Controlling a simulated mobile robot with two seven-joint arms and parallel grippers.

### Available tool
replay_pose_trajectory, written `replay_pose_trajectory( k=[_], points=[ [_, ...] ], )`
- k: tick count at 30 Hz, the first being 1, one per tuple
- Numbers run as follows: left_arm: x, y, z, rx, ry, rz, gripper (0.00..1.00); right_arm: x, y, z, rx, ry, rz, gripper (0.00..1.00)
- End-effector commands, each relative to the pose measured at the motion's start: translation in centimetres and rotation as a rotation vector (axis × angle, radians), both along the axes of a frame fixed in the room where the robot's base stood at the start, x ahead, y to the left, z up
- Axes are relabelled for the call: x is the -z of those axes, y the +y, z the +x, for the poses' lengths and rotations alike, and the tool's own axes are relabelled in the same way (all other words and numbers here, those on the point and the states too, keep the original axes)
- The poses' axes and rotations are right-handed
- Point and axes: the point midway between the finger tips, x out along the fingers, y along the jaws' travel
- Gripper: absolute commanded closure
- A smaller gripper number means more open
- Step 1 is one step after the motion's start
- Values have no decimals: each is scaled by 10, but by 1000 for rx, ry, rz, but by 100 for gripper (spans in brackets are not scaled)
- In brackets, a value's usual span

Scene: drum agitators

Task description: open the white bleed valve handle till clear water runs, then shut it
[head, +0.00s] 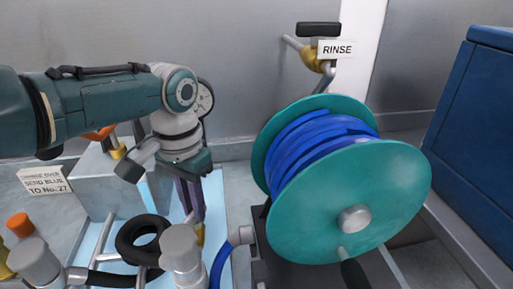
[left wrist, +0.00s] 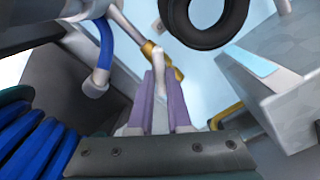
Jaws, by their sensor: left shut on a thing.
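My left gripper (head: 192,208) reaches down from the left arm, its purple fingers pointing at a brass valve (head: 200,234) beside the hose reel. In the left wrist view, the purple fingers (left wrist: 159,92) are shut on the white bleed valve handle (left wrist: 161,72), which stands between them. The brass valve body (left wrist: 154,50) shows just beyond the fingertips. In the head view the fingers hide the handle. I cannot see any water running, nor tell how far the handle is turned. My right gripper is not in view.
A green reel with blue hose (head: 355,195) stands close to the right of the gripper. A black handwheel (head: 142,240) and grey pipe fittings (head: 183,250) lie at the front left. A grey box (head: 85,185) stands behind. A RINSE tap (head: 318,58) is on the back wall.

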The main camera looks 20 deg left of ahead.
Motion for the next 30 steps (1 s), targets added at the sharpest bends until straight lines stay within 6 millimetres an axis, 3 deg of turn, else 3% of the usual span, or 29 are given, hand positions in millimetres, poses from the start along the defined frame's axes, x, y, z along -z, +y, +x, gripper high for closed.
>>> replay_pose_trajectory(
  k=[15, 30],
  points=[
    [-1, 1, 0, -425, 0, -2, 100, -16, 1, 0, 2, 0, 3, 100],
    [-1, 2, 1, -572, -3, -2, 100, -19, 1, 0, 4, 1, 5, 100]
  ],
)
